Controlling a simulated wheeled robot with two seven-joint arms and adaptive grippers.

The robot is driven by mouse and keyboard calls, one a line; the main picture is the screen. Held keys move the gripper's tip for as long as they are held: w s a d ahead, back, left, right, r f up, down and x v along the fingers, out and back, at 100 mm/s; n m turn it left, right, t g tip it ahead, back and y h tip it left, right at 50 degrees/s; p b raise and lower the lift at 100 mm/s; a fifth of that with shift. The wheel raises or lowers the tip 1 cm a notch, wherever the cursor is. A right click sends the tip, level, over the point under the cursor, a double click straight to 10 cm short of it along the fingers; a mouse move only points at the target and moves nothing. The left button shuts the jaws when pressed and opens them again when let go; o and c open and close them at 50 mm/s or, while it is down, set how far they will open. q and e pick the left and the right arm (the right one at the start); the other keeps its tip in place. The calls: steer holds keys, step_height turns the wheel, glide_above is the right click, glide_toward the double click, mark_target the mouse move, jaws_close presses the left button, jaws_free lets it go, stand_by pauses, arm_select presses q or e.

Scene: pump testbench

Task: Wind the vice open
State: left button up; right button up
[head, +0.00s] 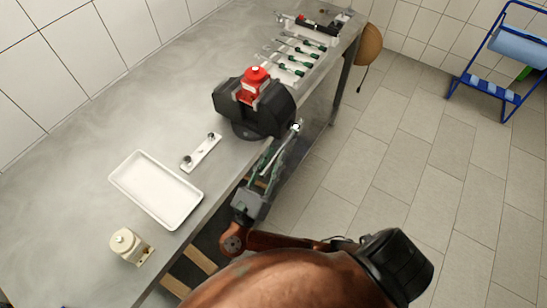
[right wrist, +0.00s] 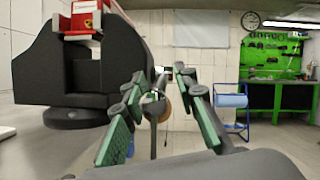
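The dark grey vice (head: 255,112) stands on a round base at the bench's front edge, with a red pump part (head: 255,84) between its jaws. The vice also shows at the left of the right wrist view (right wrist: 60,75), with the red part at its top. My right gripper (head: 283,148) is beside the vice's front side, beyond the bench edge. Its green-padded fingers are spread. In the right wrist view, the vice's handle (right wrist: 154,108), a round hub with a thin bar, shows between the fingers; contact is not visible. My left gripper is out of view.
A white tray (head: 155,190), a cream pump part (head: 128,245) and a small plate with dark knobs (head: 201,152) lie left of the vice. Several green-handled tools (head: 298,58) lie behind it. Open floor is to the right, with a blue cart (head: 500,65) at the back.

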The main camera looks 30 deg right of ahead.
jaws_close()
stand_by(0.6)
